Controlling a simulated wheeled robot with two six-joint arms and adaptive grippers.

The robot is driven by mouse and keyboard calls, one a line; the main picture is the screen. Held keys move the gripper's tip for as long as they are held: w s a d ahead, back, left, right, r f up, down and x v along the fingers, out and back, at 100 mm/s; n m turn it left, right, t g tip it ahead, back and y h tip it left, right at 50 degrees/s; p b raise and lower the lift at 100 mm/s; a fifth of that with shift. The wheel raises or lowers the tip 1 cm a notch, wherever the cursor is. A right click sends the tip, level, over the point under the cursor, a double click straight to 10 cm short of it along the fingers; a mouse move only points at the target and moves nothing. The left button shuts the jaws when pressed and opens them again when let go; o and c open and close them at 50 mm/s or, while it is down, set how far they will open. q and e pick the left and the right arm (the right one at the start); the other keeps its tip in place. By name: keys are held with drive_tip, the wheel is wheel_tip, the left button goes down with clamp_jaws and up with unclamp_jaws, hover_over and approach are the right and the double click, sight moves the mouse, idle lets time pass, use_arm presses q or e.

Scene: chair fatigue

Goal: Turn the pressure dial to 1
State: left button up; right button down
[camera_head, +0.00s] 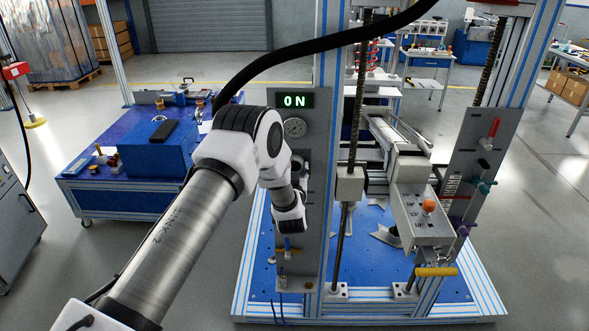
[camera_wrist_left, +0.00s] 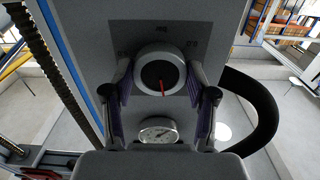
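The pressure dial (camera_wrist_left: 151,73) is a round dark knob with a pale rim and a red pointer, on a grey panel (camera_head: 314,220). In the left wrist view the pointer aims down, slightly right, towards the round gauge (camera_wrist_left: 158,131). Faint markings arc around the dial's far side, too small to read. My left gripper (camera_wrist_left: 160,82) faces the dial with one finger on each side of it. The fingers look open, close beside the rim; I cannot tell whether they touch it. In the head view my left gripper (camera_head: 300,166) largely hides the dial. My right gripper is out of view.
A green "ON" display (camera_head: 294,101) and the gauge (camera_head: 295,128) sit above the dial. A threaded rod (camera_head: 355,110) stands close to the panel's right. A control box with an orange knob (camera_head: 428,206) is further right. A blue workbench (camera_head: 120,187) stands behind left.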

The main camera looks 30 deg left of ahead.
use_arm(q)
drive_tip(key=shift+c, duration=1.1)
drive_tip(key=shift+f+n+b, duration=0.15)
drive_tip(key=shift+n+b, duration=0.65)
drive_tip(key=shift+b, duration=0.4)
drive_tip(key=n+b, duration=1.2)
drive_tip(key=b, duration=0.3)
drive_tip(key=shift+b, duration=0.4)
drive_tip(key=shift+r+n+b, duration=0.2)
drive_tip(key=shift+n+b, duration=1)
drive_tip(key=shift+b, duration=0.05)
